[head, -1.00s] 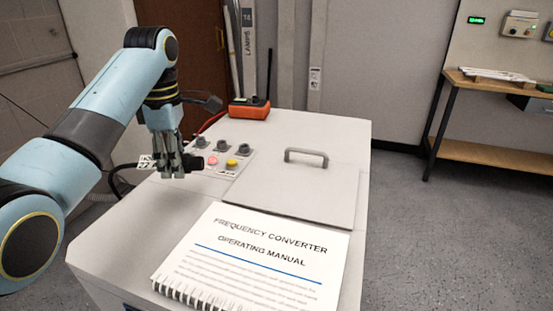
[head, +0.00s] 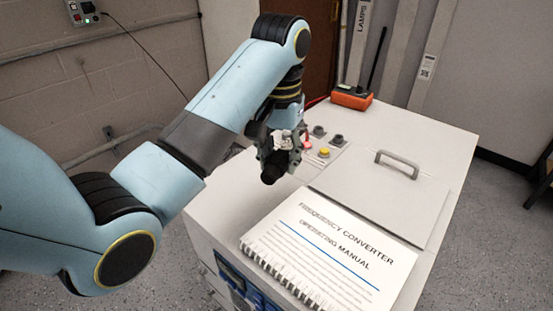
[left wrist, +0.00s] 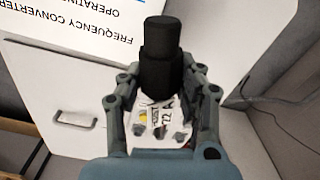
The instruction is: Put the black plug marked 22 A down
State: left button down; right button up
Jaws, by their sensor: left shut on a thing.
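My left gripper (head: 278,158) is shut on a black plug (head: 272,172). In the head view the plug's dark end points toward the lower left, over the near-left part of the white cabinet top. In the left wrist view the black plug (left wrist: 161,52) stands out between the two fingers (left wrist: 162,95). I cannot tell the gap between plug and cabinet top. My right gripper is not in view.
The white cabinet (head: 225,205) carries an open-lying spiral-bound operating manual (head: 330,250), a grey-handled lid (head: 385,200), a panel with grey sockets (head: 337,140), red and yellow buttons (head: 324,152), and an orange device (head: 352,98). Bare top lies left of the manual.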

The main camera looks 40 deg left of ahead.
pick_arm(q)
jog(key=a+f+b, duration=0.1)
jog(key=a, duration=0.1)
jog(key=a+f+b, duration=0.2)
jog(key=w+a+f+b, duration=0.1)
jog(key=a+b, duration=0.1)
jog(key=shift+a+f, duration=0.1)
jog(key=shift+f, duration=0.25)
send_over(246, 181)
notch_tip(246, 181, down, 2)
jog(key=shift+b, duration=0.4)
jog(key=shift+f, duration=2.05)
jog(key=c, duration=0.9)
grip_release()
jog(key=shift+f, duration=0.1)
notch_tip(246, 181, up, 12)
jog(key=p, duration=0.4)
